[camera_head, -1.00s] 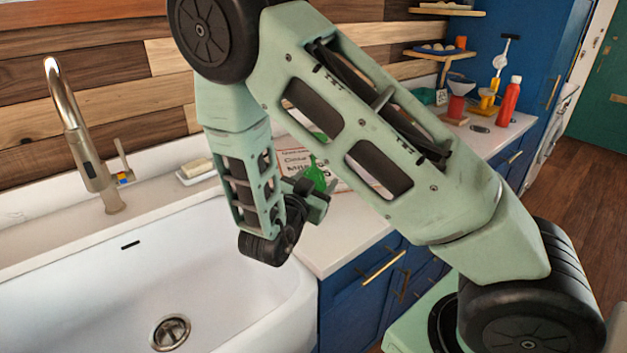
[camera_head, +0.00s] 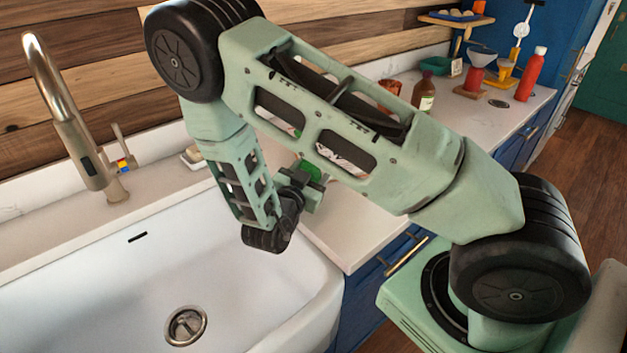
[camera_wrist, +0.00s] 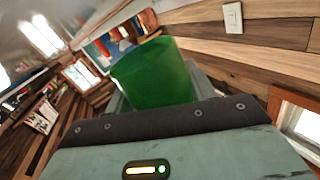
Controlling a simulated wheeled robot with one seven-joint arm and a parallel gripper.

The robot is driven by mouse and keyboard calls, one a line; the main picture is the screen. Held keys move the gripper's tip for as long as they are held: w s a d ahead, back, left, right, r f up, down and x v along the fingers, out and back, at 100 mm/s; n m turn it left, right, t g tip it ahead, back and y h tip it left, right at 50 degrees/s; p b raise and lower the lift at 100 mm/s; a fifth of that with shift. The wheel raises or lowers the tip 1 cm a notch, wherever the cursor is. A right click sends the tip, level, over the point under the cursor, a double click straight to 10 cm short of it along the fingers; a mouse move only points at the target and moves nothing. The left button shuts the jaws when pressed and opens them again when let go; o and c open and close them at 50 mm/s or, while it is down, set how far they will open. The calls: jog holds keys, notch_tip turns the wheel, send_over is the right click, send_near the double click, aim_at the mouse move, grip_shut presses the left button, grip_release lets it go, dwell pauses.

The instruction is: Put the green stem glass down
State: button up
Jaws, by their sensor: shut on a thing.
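The green stem glass (camera_wrist: 153,73) fills the middle of the wrist view, just beyond the gripper's edge; its lower part is hidden there. In the head view a small piece of the green glass (camera_head: 311,171) shows behind my arm. My gripper (camera_head: 303,187) is shut on the glass, over the counter (camera_head: 362,228) to the right of the sink. Whether the glass touches the counter is hidden by my arm.
The white sink (camera_head: 90,262) with a tall tap (camera_head: 68,120) lies to the left. The counter's front right of the sink looks bare.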

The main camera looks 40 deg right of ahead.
jog(key=shift+f+p, duration=0.3)
jog(key=shift+f, duration=1.55)
jog(key=shift+f, duration=0.15)
jog(key=o, duration=1)
jog(key=shift+o, duration=0.2)
